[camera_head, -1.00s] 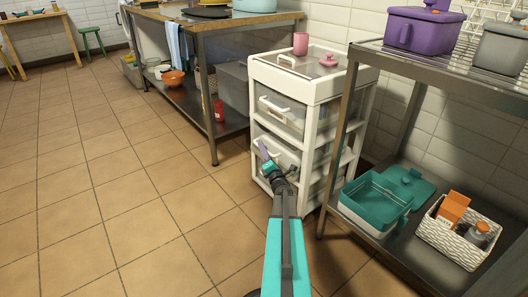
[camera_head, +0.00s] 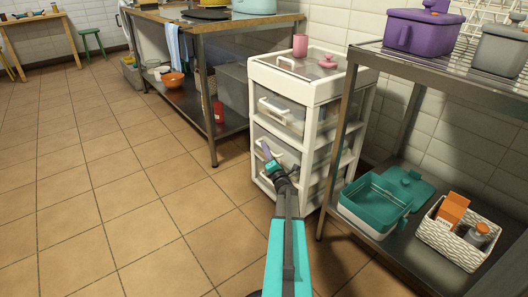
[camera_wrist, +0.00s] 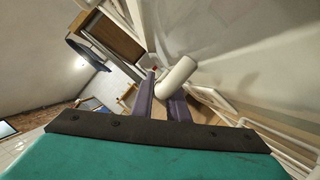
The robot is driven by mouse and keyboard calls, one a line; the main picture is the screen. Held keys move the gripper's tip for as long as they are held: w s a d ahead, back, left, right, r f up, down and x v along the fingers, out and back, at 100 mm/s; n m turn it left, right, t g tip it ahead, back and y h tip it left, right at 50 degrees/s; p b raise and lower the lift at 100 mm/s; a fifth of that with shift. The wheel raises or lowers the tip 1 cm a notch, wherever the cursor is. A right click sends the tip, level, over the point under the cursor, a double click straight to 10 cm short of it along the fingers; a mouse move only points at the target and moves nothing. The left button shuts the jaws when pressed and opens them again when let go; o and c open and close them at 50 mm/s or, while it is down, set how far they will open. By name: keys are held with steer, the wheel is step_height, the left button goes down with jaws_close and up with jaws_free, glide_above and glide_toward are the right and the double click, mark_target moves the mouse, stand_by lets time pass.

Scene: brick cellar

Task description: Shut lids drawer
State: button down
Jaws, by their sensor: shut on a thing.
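A white drawer unit (camera_head: 309,85) with clear-fronted drawers stands between the metal table and the metal shelf. No label saying lids is readable. My gripper (camera_head: 266,148) is at the middle drawer (camera_head: 288,158), and its purple fingers overlap that drawer's white handle. In the wrist view the fingers (camera_wrist: 163,98) are closed about a white rounded bar, the handle (camera_wrist: 176,76). How far this drawer stands out is hard to tell. The upper drawer (camera_head: 283,110) looks shut. The lowest drawer is partly hidden behind my arm.
A pink cup (camera_head: 300,45) and a pink-knobbed lid (camera_head: 328,61) are on top of the unit. The metal shelf (camera_head: 380,230) stands close on the right, holding a teal box (camera_head: 372,207) and a wicker basket (camera_head: 455,245). Tiled floor is clear to the left.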

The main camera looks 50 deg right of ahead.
steer(key=d, duration=0.2)
steer(key=shift+s+d, duration=0.3)
steer(key=c, duration=2)
jaws_free()
steer(key=shift+a, duration=0.15)
steer(key=shift+a, duration=0.1)
steer(key=shift+s+a+f+p, duration=0.1)
steer(key=shift+s+a+p, duration=0.25)
steer(key=shift+s, duration=0.15)
steer(key=p+v, duration=0.3)
steer(key=v, duration=0.9)
steer(key=shift+s+a, duration=0.15)
steer(key=shift+s, duration=0.05)
steer(key=shift+w, duration=0.1)
